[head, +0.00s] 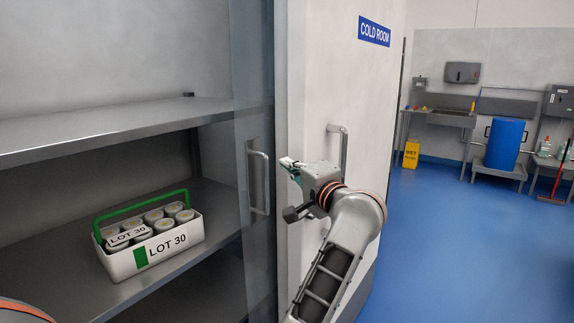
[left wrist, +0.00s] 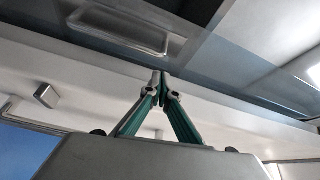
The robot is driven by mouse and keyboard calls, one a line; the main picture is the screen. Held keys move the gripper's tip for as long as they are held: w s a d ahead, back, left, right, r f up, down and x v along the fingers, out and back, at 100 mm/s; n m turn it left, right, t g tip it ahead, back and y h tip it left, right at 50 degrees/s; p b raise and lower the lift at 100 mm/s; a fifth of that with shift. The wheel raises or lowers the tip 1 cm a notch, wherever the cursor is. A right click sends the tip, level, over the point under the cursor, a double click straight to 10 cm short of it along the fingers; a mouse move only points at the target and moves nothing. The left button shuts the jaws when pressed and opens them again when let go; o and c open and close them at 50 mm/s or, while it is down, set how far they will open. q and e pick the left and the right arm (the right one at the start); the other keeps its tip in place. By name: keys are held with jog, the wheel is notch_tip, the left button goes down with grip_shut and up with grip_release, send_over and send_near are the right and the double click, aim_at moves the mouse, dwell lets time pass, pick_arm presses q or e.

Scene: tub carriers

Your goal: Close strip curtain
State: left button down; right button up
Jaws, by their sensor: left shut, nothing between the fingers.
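The strip curtain (head: 252,75) is a tall translucent grey panel at the edge of the cold room opening in the head view. It covers only a narrow band at the right of the opening, and the shelves to its left are uncovered. A pale upright handle (head: 259,180) is on it. My left gripper (head: 287,164) is shut and empty, just right of this handle, in front of the white wall edge. In the left wrist view its green fingers (left wrist: 160,82) meet at the tips, with the curtain handle (left wrist: 120,32) beyond them, apart. My right gripper is not in view.
A white carrier (head: 165,250) marked LOT 30, with a green handle and several tubs, stands on the lower shelf (head: 210,195). A second handle (head: 342,150) is on the wall beneath the COLD ROOM sign (head: 374,31).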

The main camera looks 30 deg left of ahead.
pick_arm(q)
jog(key=p+x, duration=0.1)
jog(key=x, duration=0.6)
jog(key=shift+a, duration=0.25)
jog(key=shift+f, duration=0.1)
